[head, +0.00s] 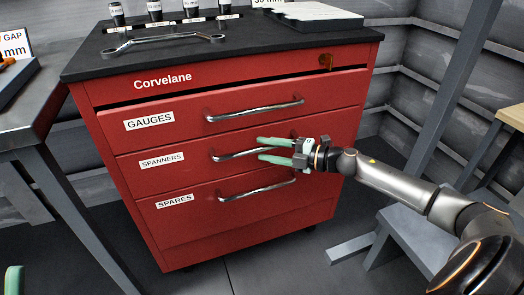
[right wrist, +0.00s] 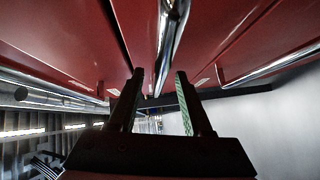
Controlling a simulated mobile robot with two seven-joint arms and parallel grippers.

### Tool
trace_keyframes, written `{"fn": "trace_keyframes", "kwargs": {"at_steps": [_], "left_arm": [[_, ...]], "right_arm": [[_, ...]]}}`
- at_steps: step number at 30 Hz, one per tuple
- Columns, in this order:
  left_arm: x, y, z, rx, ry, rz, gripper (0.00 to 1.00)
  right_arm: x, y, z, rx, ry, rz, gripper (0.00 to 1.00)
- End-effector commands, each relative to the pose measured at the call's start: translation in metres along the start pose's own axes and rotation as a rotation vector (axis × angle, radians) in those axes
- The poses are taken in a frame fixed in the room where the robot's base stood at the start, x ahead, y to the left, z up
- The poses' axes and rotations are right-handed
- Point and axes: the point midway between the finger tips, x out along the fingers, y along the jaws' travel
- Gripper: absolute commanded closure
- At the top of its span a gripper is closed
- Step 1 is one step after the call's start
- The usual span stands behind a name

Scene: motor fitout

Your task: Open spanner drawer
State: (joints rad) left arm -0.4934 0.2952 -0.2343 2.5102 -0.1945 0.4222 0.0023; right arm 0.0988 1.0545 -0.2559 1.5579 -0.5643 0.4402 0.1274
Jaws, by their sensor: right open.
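The red Corvelane cabinet (head: 230,86) has drawers labelled GAUGES, SPANNERS and SPARES. The SPANNERS drawer (head: 190,170) is the middle one, and its front looks flush with the one below. Its silver bar handle (head: 235,154) is partly hidden by my right gripper (head: 262,148). That gripper is open, one green finger above the bar and one below. In the right wrist view, a shiny handle (right wrist: 168,45) runs between the two fingertips; I cannot tell whether they touch it. A green tip of my left gripper (head: 14,280) shows at the lower left corner; its jaws are not visible.
The GAUGES handle (head: 255,111) is just above and the SPARES handle (head: 257,190) just below. A spanner (head: 165,43), several sockets (head: 191,10) and a pale block (head: 312,17) are on the black top. A grey bench (head: 30,115) stands left. Floor in front is clear.

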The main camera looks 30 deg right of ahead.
Motion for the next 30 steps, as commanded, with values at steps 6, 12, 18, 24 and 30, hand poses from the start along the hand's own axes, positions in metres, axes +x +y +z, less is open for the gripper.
{"fn": "trace_keyframes", "kwargs": {"at_steps": [6, 12, 18, 24, 30], "left_arm": [[-0.002, 0.002, 0.002, -0.005, -0.002, 0.003, 0.5], [-0.002, 0.002, 0.003, -0.006, -0.003, 0.005, 0.5], [-0.002, 0.002, 0.003, -0.006, -0.003, 0.005, 0.5], [-0.002, 0.002, 0.003, -0.005, -0.002, 0.005, 0.5], [-0.002, 0.002, 0.003, -0.005, -0.002, 0.005, 0.5]], "right_arm": [[0.015, 0.0, 0.0, -0.001, 0.0, 0.001, 0.5], [0.018, 0.0, 0.0, 0.0, 0.0, 0.0, 0.5], [0.018, 0.0, 0.0, 0.0, 0.0, 0.0, 0.52], [0.018, 0.0, 0.0, 0.0, 0.0, 0.0, 0.74], [0.018, 0.0, 0.0, 0.0, 0.0, 0.0, 0.96]]}}
